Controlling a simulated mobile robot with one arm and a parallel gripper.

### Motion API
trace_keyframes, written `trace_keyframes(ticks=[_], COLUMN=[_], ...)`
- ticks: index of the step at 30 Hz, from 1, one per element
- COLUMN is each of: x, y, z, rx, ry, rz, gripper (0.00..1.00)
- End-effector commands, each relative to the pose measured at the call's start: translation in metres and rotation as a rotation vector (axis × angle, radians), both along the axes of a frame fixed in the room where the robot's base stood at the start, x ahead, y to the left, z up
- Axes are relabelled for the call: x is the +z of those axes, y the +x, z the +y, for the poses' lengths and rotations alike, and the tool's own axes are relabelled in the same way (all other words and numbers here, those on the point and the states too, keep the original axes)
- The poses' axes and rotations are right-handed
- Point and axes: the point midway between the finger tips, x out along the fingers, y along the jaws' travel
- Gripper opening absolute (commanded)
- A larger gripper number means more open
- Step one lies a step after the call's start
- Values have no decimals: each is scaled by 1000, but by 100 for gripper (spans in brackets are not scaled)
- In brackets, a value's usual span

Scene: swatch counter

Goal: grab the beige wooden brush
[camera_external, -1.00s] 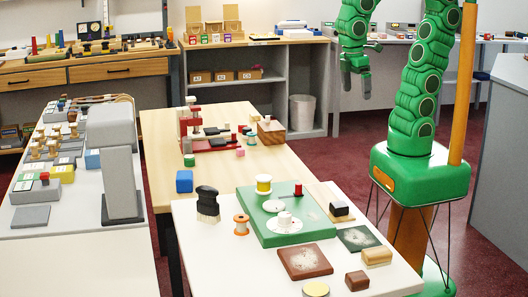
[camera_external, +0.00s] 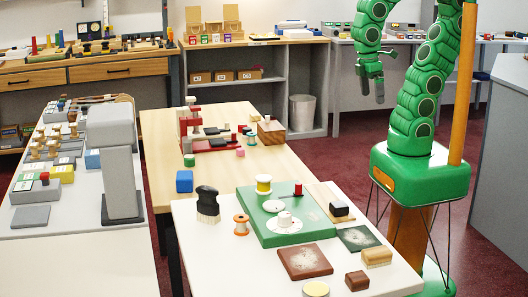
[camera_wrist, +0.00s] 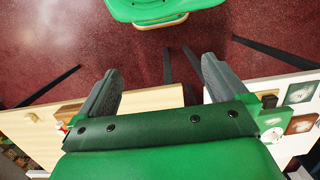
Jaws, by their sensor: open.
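The beige wooden brush (camera_external: 376,257) is a small block with a tan top and a paler lower part. It lies near the right edge of the white table in the external view, beside a dark green swatch. I cannot make it out in the wrist view. My gripper (camera_external: 371,92) is open and empty, high up and behind the brush in the external view, well apart from it. Its two grey fingers also show spread in the wrist view (camera_wrist: 160,72), with red floor and a table edge beyond them.
The white table (camera_external: 225,270) also holds a green board (camera_external: 262,228), a brown swatch (camera_external: 304,262), a brown block (camera_external: 357,280), a black-handled brush (camera_external: 207,204) and spools. A wooden table (camera_external: 165,130) stands behind it. Open floor lies below my gripper.

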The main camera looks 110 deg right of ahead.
Motion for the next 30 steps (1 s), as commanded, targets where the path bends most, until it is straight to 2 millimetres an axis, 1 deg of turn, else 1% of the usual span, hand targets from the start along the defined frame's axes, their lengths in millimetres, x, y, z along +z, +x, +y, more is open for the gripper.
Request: trace_keyframes(ticks=[2, 5, 8, 9, 14, 15, 21, 30], x=[-3, -6, -9, -9, -9, -7, -3, 3], y=[6, 18, 32, 38, 56, 61, 81, 114], z=[13, 41, 76, 90, 146, 159, 223, 308], rx=[7, 14, 14, 12, -12, -22, -92, -260], ry=[33, 111, 204, 242, 388, 424, 586, 784], rz=[7, 16, 30, 36, 76, 85, 156, 291], gripper=[100, 100, 100, 100, 100, 100, 100, 100])
